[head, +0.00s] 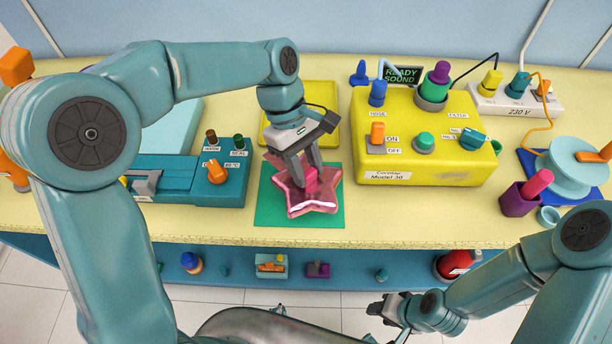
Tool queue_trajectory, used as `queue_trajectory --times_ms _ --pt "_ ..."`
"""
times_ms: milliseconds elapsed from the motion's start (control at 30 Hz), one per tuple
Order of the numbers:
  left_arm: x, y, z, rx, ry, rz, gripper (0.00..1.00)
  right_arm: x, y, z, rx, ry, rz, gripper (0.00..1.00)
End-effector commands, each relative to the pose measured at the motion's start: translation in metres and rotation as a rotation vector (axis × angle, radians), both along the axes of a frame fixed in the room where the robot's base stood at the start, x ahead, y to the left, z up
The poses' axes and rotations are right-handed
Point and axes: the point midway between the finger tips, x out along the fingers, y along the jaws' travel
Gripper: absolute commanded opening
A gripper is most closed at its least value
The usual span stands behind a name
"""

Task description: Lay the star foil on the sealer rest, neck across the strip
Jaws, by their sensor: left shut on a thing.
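The pink star foil (312,204) lies on a green mat (272,212) at the front middle of the bench in the head view. My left gripper (311,182) reaches down over it and is shut on a darker pink part at the star's upper middle. The fingers partly hide that part. The blue sealer (190,172) stands left of the mat, with an orange knob and a grey piece on it. A pale plate (172,128) lies behind it, partly hidden by my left arm. My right gripper (384,308) is low, in front of the bench, away from the star; its jaw opening is unclear.
A yellow tray (328,92) lies behind the mat. A yellow inflator box (440,165) with knobs stands to its right. A purple cup (518,200), a pale spool (572,172) and a power strip (515,98) are at the right. Small items sit on the blue shelf (345,268) below.

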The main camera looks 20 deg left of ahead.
Motion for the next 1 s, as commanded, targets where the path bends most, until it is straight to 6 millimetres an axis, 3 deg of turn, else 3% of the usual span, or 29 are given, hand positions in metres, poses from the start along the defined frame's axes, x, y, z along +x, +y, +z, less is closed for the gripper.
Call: queue_trajectory --times_ms 200,600,633,700,1000 --pt "0.001 0.0 -0.035 0.001 0.005 0.001 0.0 0.0 0.0 -0.002 0.0 0.0 0.0 0.43" --pt "0.001 0.0 -0.042 0.0 0.002 0.0 0.0 0.0 0.0 -0.004 0.0 0.0 0.0 0.43" --pt "0.001 0.0 -0.041 0.0 0.002 0.0 0.41 0.0 0.0 -0.003 0.0 0.0 0.0 0.43" --pt "0.001 0.0 -0.041 0.0 0.002 0.0 0.6 0.0 0.0 -0.003 0.0 0.0 0.0 0.43" --pt "0.001 0.0 -0.038 0.0 0.002 0.0 0.6 0.0 0.0 -0.001 0.0 0.0 0.0 0.43"
